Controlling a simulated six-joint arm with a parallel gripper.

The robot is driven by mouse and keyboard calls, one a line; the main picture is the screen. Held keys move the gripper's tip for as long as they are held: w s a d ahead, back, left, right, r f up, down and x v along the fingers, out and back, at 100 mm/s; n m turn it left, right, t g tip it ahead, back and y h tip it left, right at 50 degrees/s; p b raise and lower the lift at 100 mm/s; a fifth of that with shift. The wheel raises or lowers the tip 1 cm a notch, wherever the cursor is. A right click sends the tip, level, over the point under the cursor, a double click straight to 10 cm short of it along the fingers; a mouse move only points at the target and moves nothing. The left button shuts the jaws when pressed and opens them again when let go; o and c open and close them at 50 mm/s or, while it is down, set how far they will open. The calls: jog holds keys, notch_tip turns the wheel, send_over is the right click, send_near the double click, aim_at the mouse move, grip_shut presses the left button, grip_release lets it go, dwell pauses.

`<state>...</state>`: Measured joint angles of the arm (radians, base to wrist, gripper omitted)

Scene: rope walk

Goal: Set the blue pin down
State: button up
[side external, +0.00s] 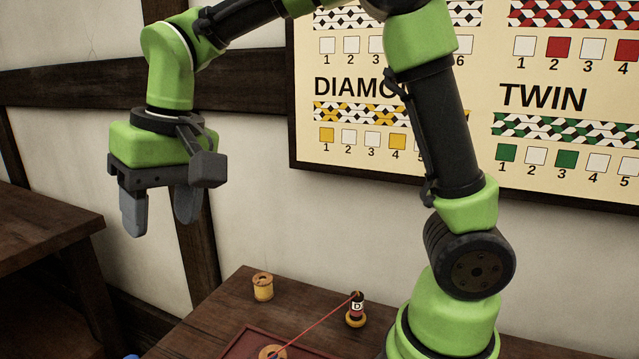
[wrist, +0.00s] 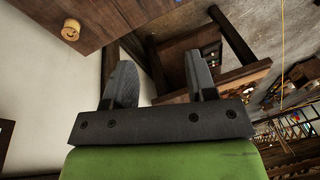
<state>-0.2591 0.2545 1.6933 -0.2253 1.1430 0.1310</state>
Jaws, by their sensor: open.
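My gripper (side external: 161,220) is open and empty, high in the air at the left of the side view, with its fingers pointing down. In the wrist view my gripper (wrist: 160,62) also has nothing between its fingers. No blue pin shows clearly. A small blue thing (side external: 131,356) is cut off at the bottom edge of the side view, well below my gripper, and I cannot tell whether it is the pin.
A wooden spool (side external: 263,287) stands on the dark table (side external: 215,318). Another table (side external: 45,230) is at left. A pattern chart (side external: 480,90) hangs behind.

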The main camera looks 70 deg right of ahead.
jog(key=s+d+r+t, duration=0.1)
jog(key=s+d+t, duration=0.1)
jog(key=s, duration=0.6)
jog(key=s+d+r+m+t, duration=0.1)
jog(key=s+d+r+t, duration=0.1)
jog(key=s, duration=0.6)
jog(key=d+t, duration=0.1)
jog(key=d, duration=0.1)
jog(key=shift+s+d+y, duration=0.25)
jog(key=shift+d+y, duration=0.05)
jog(key=shift+d, duration=0.05)
